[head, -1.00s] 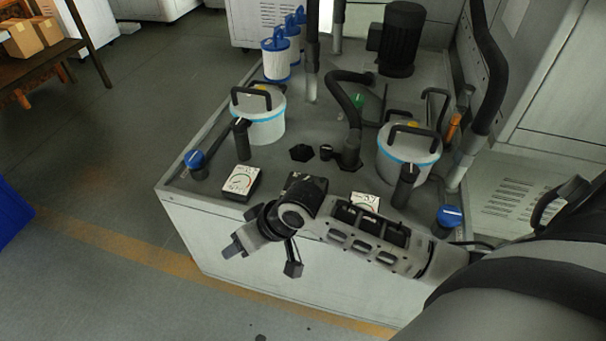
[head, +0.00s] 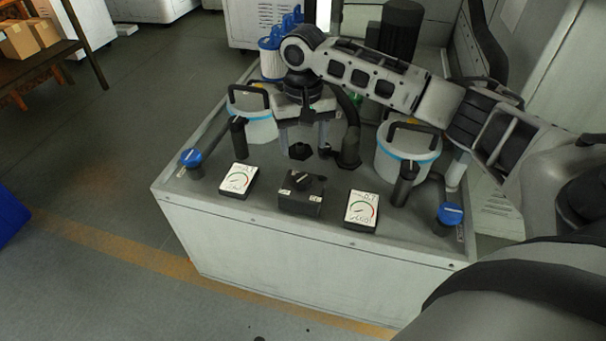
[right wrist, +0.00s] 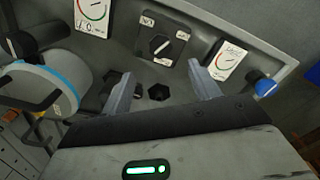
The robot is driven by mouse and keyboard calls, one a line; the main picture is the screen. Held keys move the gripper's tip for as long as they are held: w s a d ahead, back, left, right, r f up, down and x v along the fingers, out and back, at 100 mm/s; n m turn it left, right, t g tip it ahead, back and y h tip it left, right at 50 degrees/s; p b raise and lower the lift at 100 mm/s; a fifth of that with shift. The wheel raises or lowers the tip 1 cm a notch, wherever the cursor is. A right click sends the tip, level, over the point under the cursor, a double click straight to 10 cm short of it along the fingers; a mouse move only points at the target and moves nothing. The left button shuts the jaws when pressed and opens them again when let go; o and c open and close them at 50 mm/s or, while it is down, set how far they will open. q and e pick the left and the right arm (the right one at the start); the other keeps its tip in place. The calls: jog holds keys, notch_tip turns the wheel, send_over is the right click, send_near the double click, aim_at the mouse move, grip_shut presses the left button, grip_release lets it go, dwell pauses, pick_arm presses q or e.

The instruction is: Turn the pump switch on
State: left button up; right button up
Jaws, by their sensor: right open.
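The pump switch is a black box (head: 300,204) with a rotary knob (head: 302,181) and small white labels. It stands near the front edge of the white cabinet top, between two gauges. In the right wrist view its black knob (right wrist: 160,46) shows a white mark lying diagonally; the label words are too small to read. My right gripper (head: 303,142) points down with its fingers apart and empty, behind the switch and not touching it. The right wrist view shows both fingertips (right wrist: 159,74) apart, with the switch beyond them. My left gripper is not in view.
Gauges stand left (head: 239,180) and right (head: 361,211) of the switch. White canisters with blue bands (head: 264,131) (head: 407,165), black upright handles, a hose (head: 349,150) and blue-topped valves (head: 191,158) (head: 450,215) crowd the top. The strip before the switch is clear.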

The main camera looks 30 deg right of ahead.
aim_at(303, 178)
notch_tip(303, 178, down, 10)
jog(key=shift+f+b, duration=0.1)
jog(key=shift+b, duration=0.5)
jog(key=c, duration=1)
